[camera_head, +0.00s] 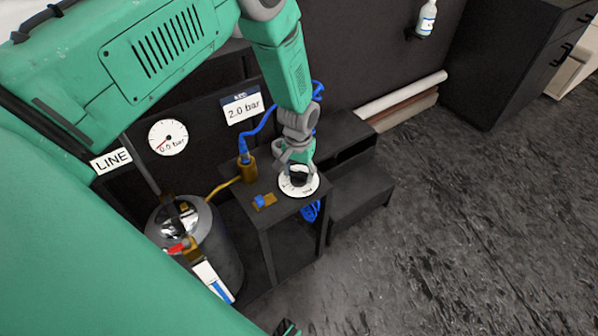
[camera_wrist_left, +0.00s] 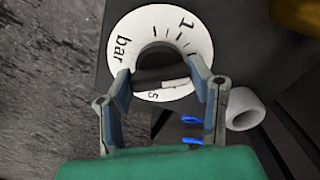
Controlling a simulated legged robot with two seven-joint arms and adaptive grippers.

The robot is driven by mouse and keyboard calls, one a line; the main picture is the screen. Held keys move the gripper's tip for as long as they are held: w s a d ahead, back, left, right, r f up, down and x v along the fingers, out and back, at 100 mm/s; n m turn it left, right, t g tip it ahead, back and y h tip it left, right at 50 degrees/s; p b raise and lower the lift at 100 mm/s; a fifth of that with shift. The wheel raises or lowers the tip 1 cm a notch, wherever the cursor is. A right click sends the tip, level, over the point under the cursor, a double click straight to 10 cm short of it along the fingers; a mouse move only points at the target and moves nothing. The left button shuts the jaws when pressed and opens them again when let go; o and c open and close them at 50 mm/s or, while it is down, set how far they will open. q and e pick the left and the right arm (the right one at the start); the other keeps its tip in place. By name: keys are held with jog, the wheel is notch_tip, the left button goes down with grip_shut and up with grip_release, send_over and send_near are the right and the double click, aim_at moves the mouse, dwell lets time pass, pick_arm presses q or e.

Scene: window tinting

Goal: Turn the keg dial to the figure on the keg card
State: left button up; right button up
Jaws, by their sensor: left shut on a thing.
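The keg dial (camera_head: 312,187) is a white ring with a black knob on a small dark stand; its scale also shows in the left wrist view (camera_wrist_left: 200,45), with "bar" and "1" readable. My left gripper (camera_head: 297,172) reaches down from above and is shut on the dial's black knob (camera_wrist_left: 158,62), a finger on each side. A white mark shows on the knob's bar. The keg card (camera_head: 243,107) reads 2.0 bar on the dark back panel. A round gauge (camera_head: 168,138) is labelled 0.5 bar. My right gripper is not clearly in view.
A metal keg (camera_head: 215,235) stands left of the stand. A brass fitting (camera_head: 247,170) with a blue hose is behind the dial, and a small blue-handled brass valve (camera_head: 264,200) is beside it. Rolls (camera_head: 400,98) lie at the back. The floor at right is clear.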

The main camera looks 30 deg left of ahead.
aim_at(299, 171)
pick_arm(q)
jog(key=shift+w+r+n, duration=0.25)
jog(key=shift+w+n, duration=0.2)
jog(key=shift+n, duration=0.15)
jog(key=o, duration=1.1)
jog(key=shift+c, duration=0.2)
jog(key=shift+o, duration=0.5)
jog(key=shift+s+f, duration=0.15)
jog(key=shift+s, duration=0.05)
notch_tip(299, 171, up, 12)
